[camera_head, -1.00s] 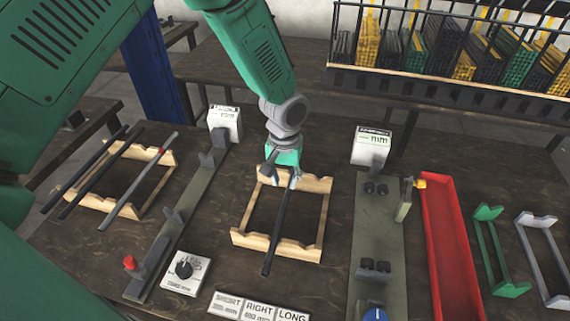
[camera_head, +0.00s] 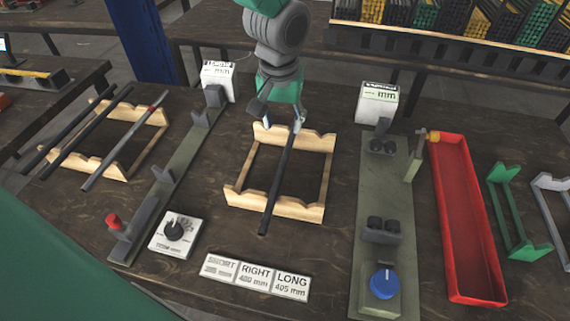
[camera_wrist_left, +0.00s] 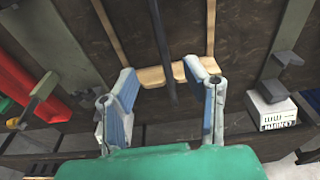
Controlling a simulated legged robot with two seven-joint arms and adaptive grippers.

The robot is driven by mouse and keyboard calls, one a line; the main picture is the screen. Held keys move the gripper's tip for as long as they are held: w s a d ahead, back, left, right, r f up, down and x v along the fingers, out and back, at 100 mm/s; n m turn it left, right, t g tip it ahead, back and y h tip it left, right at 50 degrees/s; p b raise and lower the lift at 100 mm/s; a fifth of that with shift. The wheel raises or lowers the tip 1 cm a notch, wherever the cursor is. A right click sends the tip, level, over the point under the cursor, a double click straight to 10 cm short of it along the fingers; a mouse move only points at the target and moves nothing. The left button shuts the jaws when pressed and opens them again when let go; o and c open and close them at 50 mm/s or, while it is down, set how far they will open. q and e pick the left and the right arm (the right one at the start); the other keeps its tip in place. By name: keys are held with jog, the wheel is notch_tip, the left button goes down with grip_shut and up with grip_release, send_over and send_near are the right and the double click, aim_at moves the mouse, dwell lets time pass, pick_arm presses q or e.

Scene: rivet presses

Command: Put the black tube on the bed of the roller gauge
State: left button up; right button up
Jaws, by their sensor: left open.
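The black tube (camera_head: 277,182) lies along the middle wooden cradle (camera_head: 240,199), across its front and back rails. Its front end sticks out past the front rail. My left gripper (camera_head: 283,122) is open over the tube's back end, at the back rail. In the left wrist view the tube (camera_wrist_left: 161,42) runs between the two spread fingers of the gripper (camera_wrist_left: 163,72), with a gap on each side. The roller gauge (camera_head: 368,264) stands to the right, with two pairs of dark rollers on its grey-green bed and a blue knob in front. Its bed is empty.
A second gauge with a red button (camera_head: 113,221) stands left of the cradle. A left wooden rack (camera_head: 147,158) holds several tubes. A red tray (camera_head: 467,220) and a green stand (camera_head: 510,214) are at the right. Label plates (camera_head: 257,276) lie in front.

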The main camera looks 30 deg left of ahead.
aim_at(285, 157)
pick_arm(q)
jog(key=f, duration=0.4)
jog(key=w+f, duration=0.1)
jog(key=f, duration=0.3)
jog(key=f+b, duration=0.1)
jog(key=f, duration=0.3)
jog(key=shift+w+a+f, duration=0.2)
jog(key=shift+w+f, duration=0.1)
jog(key=shift+w, duration=0.05)
jog(key=shift+r, duration=0.1)
jog(key=shift+c, duration=0.5)
grip_shut()
